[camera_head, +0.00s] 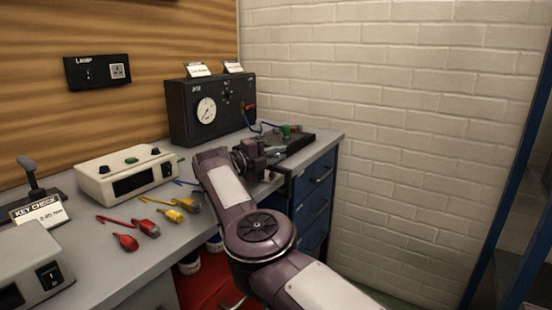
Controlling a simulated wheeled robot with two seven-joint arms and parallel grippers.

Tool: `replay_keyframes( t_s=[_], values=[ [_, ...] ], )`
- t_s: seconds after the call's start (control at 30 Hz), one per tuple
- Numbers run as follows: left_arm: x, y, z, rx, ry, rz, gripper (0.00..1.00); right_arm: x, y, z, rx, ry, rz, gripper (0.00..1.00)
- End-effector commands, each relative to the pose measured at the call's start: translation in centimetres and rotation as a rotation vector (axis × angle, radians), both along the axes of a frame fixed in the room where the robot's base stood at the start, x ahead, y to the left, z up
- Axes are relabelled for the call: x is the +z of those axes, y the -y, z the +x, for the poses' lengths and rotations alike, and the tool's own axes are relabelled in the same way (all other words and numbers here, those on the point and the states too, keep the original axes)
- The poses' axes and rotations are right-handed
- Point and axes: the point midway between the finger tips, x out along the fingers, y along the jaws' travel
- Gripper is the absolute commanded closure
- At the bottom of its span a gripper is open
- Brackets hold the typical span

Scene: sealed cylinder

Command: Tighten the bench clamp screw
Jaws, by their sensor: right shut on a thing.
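The bench clamp (254,152) is a dark grey metal block at the front edge of the bench, near its right end. My right arm comes in from the bottom right and bends up to the clamp. My right gripper (240,161) is at the clamp's left side, small and partly hidden by my arm. It is shut on the clamp screw, whose details are too small and covered to make out. My left gripper is not in view.
A black gauge box (212,108) stands behind the clamp, with a dark plate (290,142) to the right. A white meter box (127,172) and red and yellow plugs (150,228) lie left of my arm. Blue drawers (316,195) are below the bench.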

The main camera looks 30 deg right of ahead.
Motion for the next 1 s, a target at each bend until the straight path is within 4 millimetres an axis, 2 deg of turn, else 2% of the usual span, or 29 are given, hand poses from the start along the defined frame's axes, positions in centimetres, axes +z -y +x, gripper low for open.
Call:
replay_keyframes(
  t_s=[0.03,0.3,0.8,0.83,0.9,1.0],
  values=[
    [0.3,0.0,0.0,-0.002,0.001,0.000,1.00,0.5,0.4,-0.1,-0.018,0.011,-0.004,1.00],
    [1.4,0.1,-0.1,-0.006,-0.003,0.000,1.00,0.7,0.4,-0.2,-0.064,0.012,-0.006,1.00],
    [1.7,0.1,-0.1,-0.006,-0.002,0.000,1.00,0.8,0.4,-0.2,-0.073,0.013,-0.007,1.00],
    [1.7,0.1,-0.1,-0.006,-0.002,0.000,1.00,0.8,0.4,-0.2,-0.073,0.013,-0.007,0.86],
    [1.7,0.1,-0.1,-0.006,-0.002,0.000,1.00,0.8,0.4,-0.2,-0.073,0.013,-0.007,0.78],
    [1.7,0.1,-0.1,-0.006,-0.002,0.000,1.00,0.6,0.4,-0.2,-0.073,0.010,-0.006,0.78]
  ],
)
